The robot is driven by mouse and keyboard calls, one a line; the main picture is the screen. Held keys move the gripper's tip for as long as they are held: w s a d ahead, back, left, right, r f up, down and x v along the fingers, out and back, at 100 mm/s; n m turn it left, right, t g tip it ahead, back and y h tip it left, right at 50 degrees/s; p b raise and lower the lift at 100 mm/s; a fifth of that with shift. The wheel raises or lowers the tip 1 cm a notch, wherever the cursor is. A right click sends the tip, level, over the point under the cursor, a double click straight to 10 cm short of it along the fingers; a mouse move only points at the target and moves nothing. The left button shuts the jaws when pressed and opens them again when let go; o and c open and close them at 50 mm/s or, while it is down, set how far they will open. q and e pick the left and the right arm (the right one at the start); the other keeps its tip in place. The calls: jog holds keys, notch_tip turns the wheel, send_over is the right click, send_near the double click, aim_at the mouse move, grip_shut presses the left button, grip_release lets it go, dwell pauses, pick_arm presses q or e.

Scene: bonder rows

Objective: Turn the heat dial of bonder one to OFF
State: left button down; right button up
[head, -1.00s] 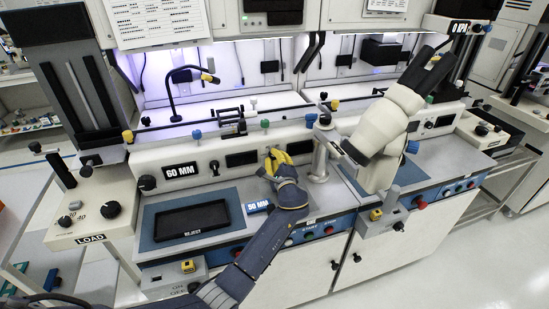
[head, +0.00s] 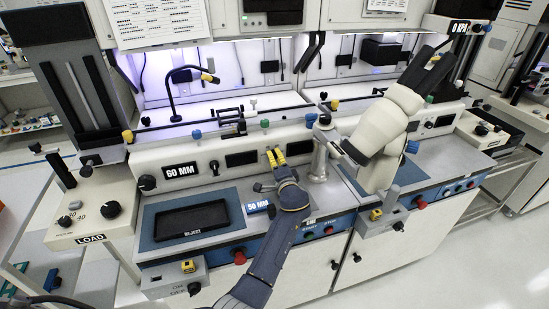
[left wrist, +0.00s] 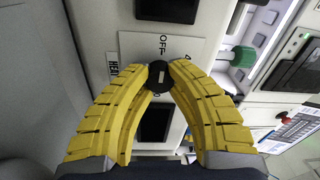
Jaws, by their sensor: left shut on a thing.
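My left gripper (head: 274,153) reaches the front panel of the left bonder. Its yellow fingers (left wrist: 160,76) are shut on a small black dial (left wrist: 158,74), one finger on each side. The dial's light mark is vertical in the left wrist view, roughly in line with the word OFF. OFF is printed on a white label plate (left wrist: 162,45) above the dial. A second label (left wrist: 113,66), partly covered by a finger, starts with HE. In the head view the dial is hidden by the fingers. My right gripper is not in view.
A dark display (head: 242,158) lies left of the gripper and a 60 MM display (head: 181,171) farther left. A metal post (head: 319,160) and a bulky cream-coloured unit (head: 385,130) stand close on the right. A black tray (head: 190,220) lies on the worktop.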

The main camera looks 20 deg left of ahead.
pick_arm(q)
jog(key=shift+a+f, duration=0.1)
dwell(0.3)
jog(key=c, duration=1.1)
grip_release()
